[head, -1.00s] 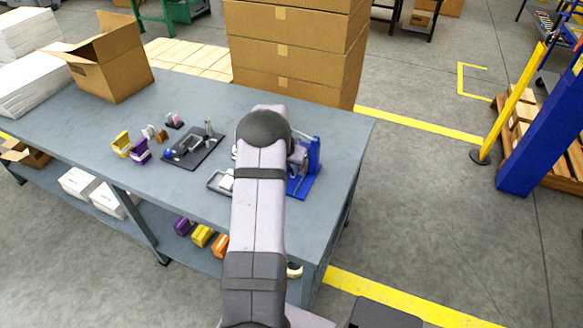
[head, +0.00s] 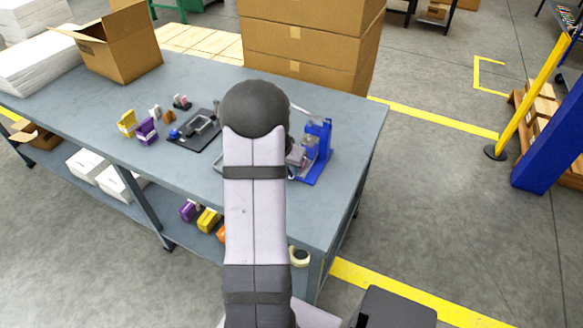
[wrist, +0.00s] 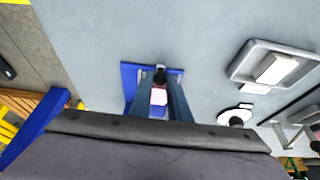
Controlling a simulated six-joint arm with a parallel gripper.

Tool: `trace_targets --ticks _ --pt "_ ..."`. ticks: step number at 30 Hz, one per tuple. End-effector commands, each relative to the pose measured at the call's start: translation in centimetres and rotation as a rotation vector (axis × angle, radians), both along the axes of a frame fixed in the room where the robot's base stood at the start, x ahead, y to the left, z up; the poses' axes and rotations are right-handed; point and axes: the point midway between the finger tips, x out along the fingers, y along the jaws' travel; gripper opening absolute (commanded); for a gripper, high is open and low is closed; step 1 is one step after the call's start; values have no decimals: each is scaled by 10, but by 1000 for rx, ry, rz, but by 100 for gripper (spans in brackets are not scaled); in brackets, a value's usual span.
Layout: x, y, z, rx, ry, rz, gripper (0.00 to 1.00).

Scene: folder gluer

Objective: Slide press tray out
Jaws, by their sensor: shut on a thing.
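The blue press (head: 318,150) stands near the right end of the workbench in the head view, partly hidden by my arm. Its blue base (wrist: 129,76) shows in the wrist view behind my fingers. My gripper (wrist: 161,78) is shut on a small dark knob (wrist: 160,75) at the press, which appears to be the press tray's handle. A pinkish piece (wrist: 158,96) shows between the fingers. The rest of the press tray is hidden by the fingers, so how far out it stands cannot be told.
A grey tray (wrist: 240,72) with a pale block lies right of the press in the wrist view. A dark fixture board (head: 186,143) and small yellow and purple parts (head: 147,131) are on the workbench (head: 85,105). Stacked cartons (head: 310,50) stand behind it.

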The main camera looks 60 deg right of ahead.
Motion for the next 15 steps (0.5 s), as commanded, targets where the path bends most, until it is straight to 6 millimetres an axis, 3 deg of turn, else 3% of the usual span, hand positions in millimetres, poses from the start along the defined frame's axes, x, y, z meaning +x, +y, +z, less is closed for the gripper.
trace_targets --ticks 3,4,6,15 --pt "0 3 -1 9 3 0 0" --pt "0 4 -1 9 3 0 19" --pt "0 3 -1 9 3 0 35" --pt "0 2 -1 6 3 0 35"
